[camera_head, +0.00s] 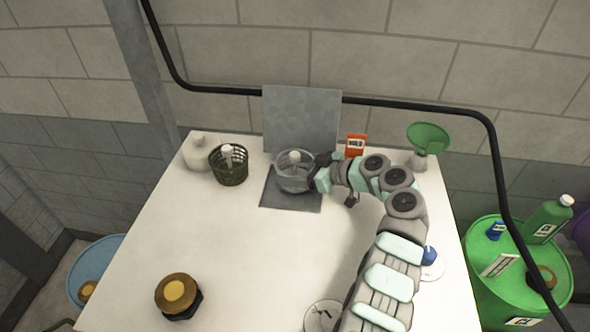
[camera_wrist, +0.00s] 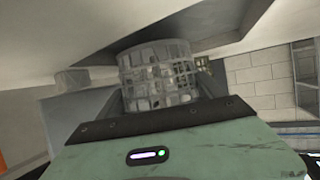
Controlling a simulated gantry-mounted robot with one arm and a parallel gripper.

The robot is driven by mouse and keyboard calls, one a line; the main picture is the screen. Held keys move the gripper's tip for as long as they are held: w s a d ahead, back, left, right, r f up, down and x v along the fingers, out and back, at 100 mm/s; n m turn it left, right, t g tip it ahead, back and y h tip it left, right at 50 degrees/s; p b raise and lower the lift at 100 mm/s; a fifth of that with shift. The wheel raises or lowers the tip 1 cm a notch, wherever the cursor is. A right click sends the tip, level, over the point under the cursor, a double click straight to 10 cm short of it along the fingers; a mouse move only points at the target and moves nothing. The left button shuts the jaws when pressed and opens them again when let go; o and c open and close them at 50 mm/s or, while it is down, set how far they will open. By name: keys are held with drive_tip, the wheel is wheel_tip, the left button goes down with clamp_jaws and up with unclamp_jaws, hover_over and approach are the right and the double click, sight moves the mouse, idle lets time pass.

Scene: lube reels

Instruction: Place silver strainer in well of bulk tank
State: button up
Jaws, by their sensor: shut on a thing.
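The silver strainer (camera_head: 293,180), a round see-through mesh basket with a pale upright part inside, is at the back middle of the bulk tank's white top (camera_head: 255,245). My gripper (camera_head: 315,177) is shut on its right side. The strainer overlaps the dark square well (camera_head: 292,202), in front of a raised grey lid (camera_head: 301,115). In the wrist view the mesh strainer (camera_wrist: 158,72) stands beyond my gripper (camera_wrist: 160,122), its far end against the dark opening (camera_wrist: 110,47). The fingertips are hidden there. I cannot tell whether the strainer's bottom is inside the well.
A dark green basket (camera_head: 229,170) and a pale jug (camera_head: 197,155) stand left of the well. An orange box (camera_head: 355,147) and a green funnel (camera_head: 428,138) are at back right. A brown cap (camera_head: 176,295) is at front left. The middle top is clear.

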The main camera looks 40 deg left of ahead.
drive_tip(key=shift+f, duration=0.15)
drive_tip(key=o, duration=1.2)
drive_tip(key=shift+r+p, duration=0.75)
drive_tip(key=shift+p, duration=0.25)
drive_tip(key=shift+w+d+r, duration=0.1)
drive_tip(key=shift+d+r, duration=0.05)
drive_tip(key=shift+d, duration=0.05)
drive_tip(key=b+v, duration=0.2)
drive_tip(key=v, duration=0.9)
drive_tip(key=shift+d+b, duration=0.25)
drive_tip(key=shift+b, duration=0.1)
